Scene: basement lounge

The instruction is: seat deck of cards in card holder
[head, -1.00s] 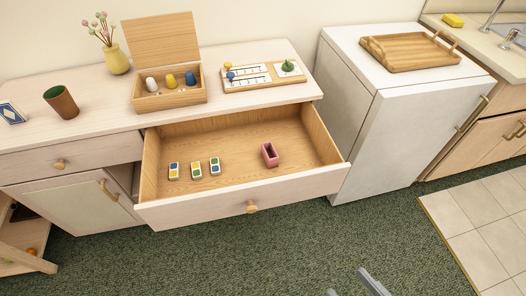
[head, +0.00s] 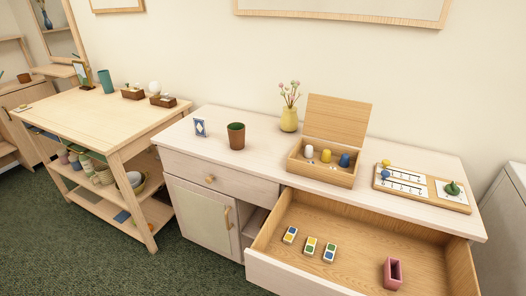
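A small blue-and-white patterned card deck (head: 200,127) stands upright on the left part of the cabinet top. A pink open-topped holder (head: 394,273), which looks like the card holder, sits in the right part of the open drawer. I see nothing in its opening. The deck and the holder are well apart. My gripper is not in the head view.
The open drawer (head: 372,279) also holds several coloured blocks (head: 310,246). On the cabinet top (head: 265,165) are a brown cup (head: 236,136), a yellow vase (head: 289,120), an open wooden box (head: 322,173) and a game board (head: 421,187). A shelved table (head: 95,115) stands left.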

